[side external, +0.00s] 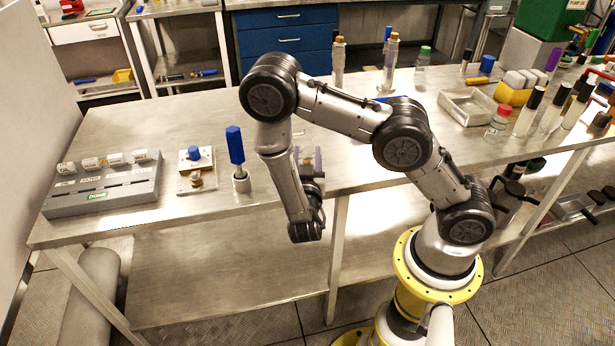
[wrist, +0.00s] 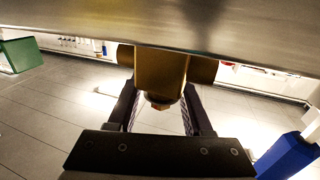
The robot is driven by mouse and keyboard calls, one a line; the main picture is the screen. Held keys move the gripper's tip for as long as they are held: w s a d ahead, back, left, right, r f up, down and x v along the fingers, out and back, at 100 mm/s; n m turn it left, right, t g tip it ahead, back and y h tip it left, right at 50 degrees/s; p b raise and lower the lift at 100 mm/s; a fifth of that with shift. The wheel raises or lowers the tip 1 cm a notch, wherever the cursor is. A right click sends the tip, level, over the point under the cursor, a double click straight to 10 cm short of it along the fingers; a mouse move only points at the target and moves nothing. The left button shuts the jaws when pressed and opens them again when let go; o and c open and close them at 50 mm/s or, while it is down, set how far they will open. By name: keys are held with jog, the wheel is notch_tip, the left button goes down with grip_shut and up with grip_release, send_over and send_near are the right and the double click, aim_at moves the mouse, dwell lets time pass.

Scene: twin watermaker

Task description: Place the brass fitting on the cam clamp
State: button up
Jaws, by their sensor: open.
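A brass-coloured fitting (wrist: 162,75) shows in the wrist view, with a wide body, side arms and a small darker end facing down. It sits between the two dark fingers of my gripper (wrist: 160,96), which are open, with a finger on either side; I cannot tell whether they touch it. In the side view my gripper (side external: 309,164) is at the table's front edge, partly hidden by my arm. To its left stands a blue-handled piece on a metal base (side external: 236,147), possibly the cam clamp. A small brass piece (side external: 196,181) lies on a pale plate with a blue knob.
A grey rack (side external: 103,188) with several white-labelled pieces is at the table's left. Tall brass-topped bottles (side external: 338,62) stand at the back. A metal tray (side external: 467,108) and several bottles are on the right. The table's middle left is clear. A broad metal surface (wrist: 220,22) crosses the wrist view's top.

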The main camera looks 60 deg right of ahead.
jog(key=v, duration=1.3)
jog(key=w+a+y, duration=0.6)
jog(key=w+y, duration=0.3)
jog(key=y, duration=0.1)
jog(key=w+a+r+n+y, duration=0.1)
jog(key=a+r+n+y, duration=0.15)
jog(key=r+y, duration=0.3)
jog(key=s+d+r+n+g+y, duration=0.1)
jog(key=s+d+r+n+y, duration=0.1)
jog(key=s+r+n, duration=0.5)
jog(key=s+r+y, duration=0.1)
jog(key=s+r, duration=0.3)
jog(key=s, duration=0.1)
jog(key=shift+s+r+n+g, duration=0.25)
jog(key=shift+r+n+g, duration=0.05)
jog(key=shift+r+n, duration=0.1)
jog(key=shift+o, duration=0.5)
jog(key=s+d+n+g+h, duration=0.1)
jog(key=s+d+h, duration=0.2)
jog(key=s+d, duration=0.5)
jog(key=s, duration=0.2)
jog(key=shift+s+n+g, duration=0.25)
jog(key=shift+n+g, duration=0.1)
jog(key=shift+g, duration=0.05)
jog(key=shift+a, duration=0.1)
